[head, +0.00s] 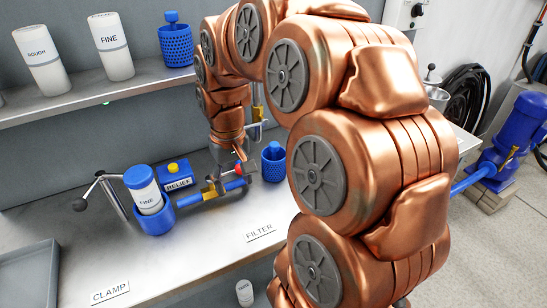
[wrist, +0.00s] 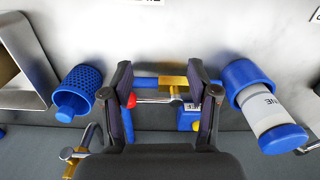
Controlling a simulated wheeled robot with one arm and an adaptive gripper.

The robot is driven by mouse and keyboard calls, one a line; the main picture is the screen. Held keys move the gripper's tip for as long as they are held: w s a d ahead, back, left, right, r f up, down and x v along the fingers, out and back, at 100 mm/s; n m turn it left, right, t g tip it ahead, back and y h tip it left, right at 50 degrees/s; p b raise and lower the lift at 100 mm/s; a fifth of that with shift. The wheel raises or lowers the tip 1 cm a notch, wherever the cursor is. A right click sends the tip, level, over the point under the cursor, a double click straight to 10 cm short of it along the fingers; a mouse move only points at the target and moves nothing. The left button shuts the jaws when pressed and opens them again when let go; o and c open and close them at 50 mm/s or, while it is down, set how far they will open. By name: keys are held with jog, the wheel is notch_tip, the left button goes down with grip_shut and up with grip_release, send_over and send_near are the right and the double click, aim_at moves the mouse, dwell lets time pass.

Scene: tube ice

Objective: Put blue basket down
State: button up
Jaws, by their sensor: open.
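A blue mesh basket with a knob on top (head: 273,168) stands upright on the steel bench, just right of my gripper in the head view. It also shows at the left of the wrist view (wrist: 80,90), apart from the fingers. My gripper (wrist: 160,72) is open with nothing held, above a blue pipe with a yellow fitting and a red part. A second blue mesh basket (head: 176,45) stands on the shelf.
A FINE canister in a blue cup (head: 150,205) and a yellow-topped RELIEF box (head: 178,173) stand left of my gripper. The bench front near the FILTER label (head: 260,233) is clear.

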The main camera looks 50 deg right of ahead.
jog(key=w+d+r+m+p, duration=0.15)
jog(key=w+d, duration=0.25)
jog(key=d, duration=0.4)
jog(key=r+m+t+h+p, duration=0.1)
jog(key=r+m, duration=0.1)
send_over(274, 144)
jog(key=shift+s+a+f, duration=0.2)
jog(key=shift+s+a, duration=0.05)
jog(key=shift+a, duration=0.1)
jog(key=shift+d+f, duration=0.1)
jog(key=shift+f, duration=0.2)
jog(key=shift+f+p, duration=0.35)
jog(key=shift+f, duration=0.5)
jog(key=shift+w+d+f+p, duration=0.1)
jog(key=shift+f+p, duration=0.2)
jog(key=shift+f, duration=0.6)
jog(key=shift+w+d+f+p, duration=0.15)
jog(key=shift+f+p, duration=0.1)
jog(key=shift+f, duration=0.6)
jog(key=shift+w+d+f+p, duration=0.1)
jog(key=shift+f+p, duration=0.2)
jog(key=shift+f, duration=0.6)
grip_shut()
